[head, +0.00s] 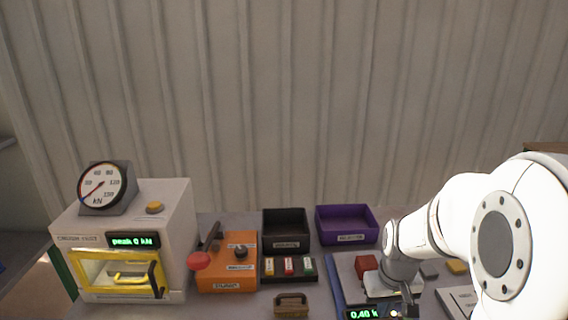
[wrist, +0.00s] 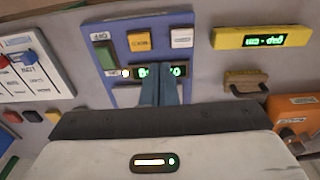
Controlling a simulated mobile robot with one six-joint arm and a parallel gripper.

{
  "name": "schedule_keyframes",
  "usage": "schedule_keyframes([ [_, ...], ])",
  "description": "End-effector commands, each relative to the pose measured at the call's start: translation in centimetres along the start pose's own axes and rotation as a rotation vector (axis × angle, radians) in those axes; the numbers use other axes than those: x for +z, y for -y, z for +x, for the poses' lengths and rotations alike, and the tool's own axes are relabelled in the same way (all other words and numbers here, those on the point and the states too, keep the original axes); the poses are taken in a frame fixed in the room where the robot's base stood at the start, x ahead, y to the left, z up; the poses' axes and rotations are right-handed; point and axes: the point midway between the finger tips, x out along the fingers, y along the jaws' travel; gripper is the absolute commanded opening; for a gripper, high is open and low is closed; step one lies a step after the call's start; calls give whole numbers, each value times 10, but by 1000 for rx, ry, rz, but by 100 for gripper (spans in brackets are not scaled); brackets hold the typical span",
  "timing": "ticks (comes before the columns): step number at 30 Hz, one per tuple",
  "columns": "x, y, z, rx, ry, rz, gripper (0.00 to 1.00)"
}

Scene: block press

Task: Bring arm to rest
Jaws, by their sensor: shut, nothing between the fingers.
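My arm (head: 455,225) reaches in from the right in the head view and bends down over a blue panel (head: 337,292). The end of the arm is at the bottom edge there, and its fingers are hard to make out. In the wrist view my gripper (wrist: 159,72) is shut and empty. Its fingertips overlap the lit green display of the blue panel (wrist: 124,92); I cannot tell whether they touch it. A green, an orange and a white button stand on that panel.
The press (head: 175,215) with a yellow-framed door and gauge (head: 101,186) stands left. An orange lever box (head: 226,273) is beside it. Black (head: 286,242) and purple (head: 347,238) bins stand behind. A brown handled block (head: 291,306) lies at the front. A red block (head: 366,266) is near my arm.

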Motion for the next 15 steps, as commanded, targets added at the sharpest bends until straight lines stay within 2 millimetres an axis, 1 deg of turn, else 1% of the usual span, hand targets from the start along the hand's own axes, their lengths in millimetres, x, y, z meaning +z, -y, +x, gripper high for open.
schedule_keyframes([
  [1, 6, 11, -18, 5, -30, -4, 0],
  [6, 34, 42, -63, 7, -101, 5, 0],
  [9, 53, 57, -83, 3, -139, 9, 0],
  [12, 71, 68, -98, -3, -171, 15, 0],
  [15, 84, 75, -107, -9, -195, 20, 0],
])
